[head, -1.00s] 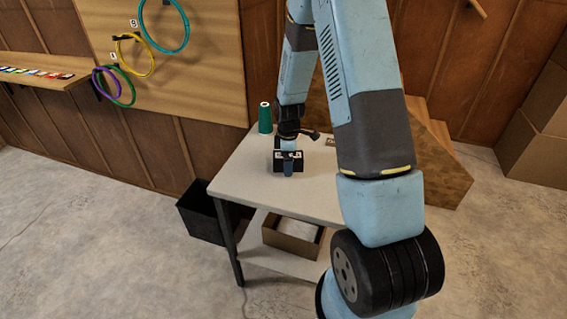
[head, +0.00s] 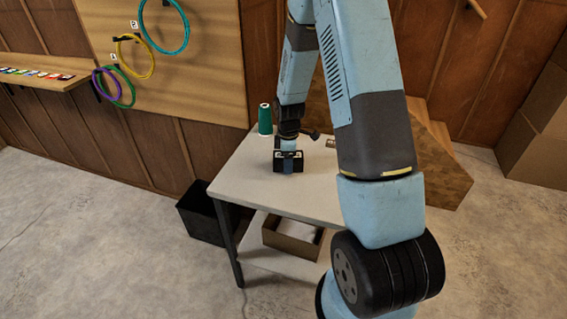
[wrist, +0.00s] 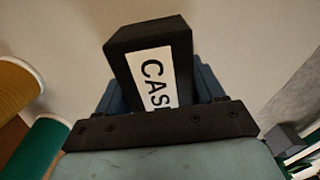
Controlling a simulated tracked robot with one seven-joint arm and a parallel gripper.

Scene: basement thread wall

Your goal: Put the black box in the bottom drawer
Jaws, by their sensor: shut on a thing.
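The black box (wrist: 148,58) is held in my gripper; its white label reads "CAS", with the rest hidden by the gripper. In the head view the black box (head: 278,162) shows as dark ends on either side of a blue finger. My gripper (head: 288,165) points down over the top of the grey table (head: 245,185) and is shut on the box. I cannot tell whether the box touches the tabletop. The fingers are partly hidden behind the box in the wrist view. No drawer can be made out in these frames.
A green spool (head: 265,119) stands close behind my gripper at the table's back left. A small metal item (head: 331,143) lies to the right. An open cardboard box (head: 290,240) sits on the lower shelf. A black bin (head: 200,218) stands on the floor at left.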

